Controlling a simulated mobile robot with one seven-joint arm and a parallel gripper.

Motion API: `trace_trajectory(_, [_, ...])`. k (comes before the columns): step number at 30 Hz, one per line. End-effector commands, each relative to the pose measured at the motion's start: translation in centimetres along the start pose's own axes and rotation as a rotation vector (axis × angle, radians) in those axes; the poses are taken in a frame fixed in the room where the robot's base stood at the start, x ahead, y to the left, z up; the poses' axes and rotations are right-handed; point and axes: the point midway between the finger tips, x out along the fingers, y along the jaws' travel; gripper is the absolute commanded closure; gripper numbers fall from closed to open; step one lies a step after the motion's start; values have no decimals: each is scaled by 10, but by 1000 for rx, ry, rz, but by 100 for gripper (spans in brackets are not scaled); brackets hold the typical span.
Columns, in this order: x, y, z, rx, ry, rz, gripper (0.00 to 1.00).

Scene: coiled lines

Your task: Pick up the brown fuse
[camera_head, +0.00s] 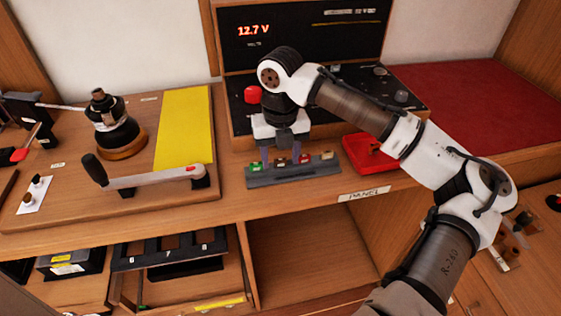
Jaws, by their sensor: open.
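A grey fuse rack (293,178) lies at the front of the panel bench and holds a row of small fuses. A green fuse (255,167) is at the left end, a red one (305,159) is right of the middle, and a tan one (327,155) is at the right end. The small dark brown fuse (281,162) sits between the green and red ones. My gripper (282,156) points down over the rack, open. Its fingers stand on either side of the brown fuse as seen here. Whether they touch it is too small to tell.
A black panel reading 12.7 V (300,40) stands behind. A red knob (252,94) is close to my wrist. A red tray (369,155) lies right of the rack. A lever (145,180) and a yellow plate (184,125) are to the left. The red mat (465,100) is clear.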

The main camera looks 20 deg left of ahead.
Motion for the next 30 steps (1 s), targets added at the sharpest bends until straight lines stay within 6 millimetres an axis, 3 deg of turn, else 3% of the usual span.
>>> trace_trajectory(2, [0, 0, 0, 0, 0, 0, 49])
trace_trajectory(13, [0, 0, 0, 0, 0, 0, 96])
trace_trajectory(23, [-2, 0, 0, 0, 0, 0, 96])
trace_trajectory(30, [-24, 1, 1, -1, -3, -1, 96])
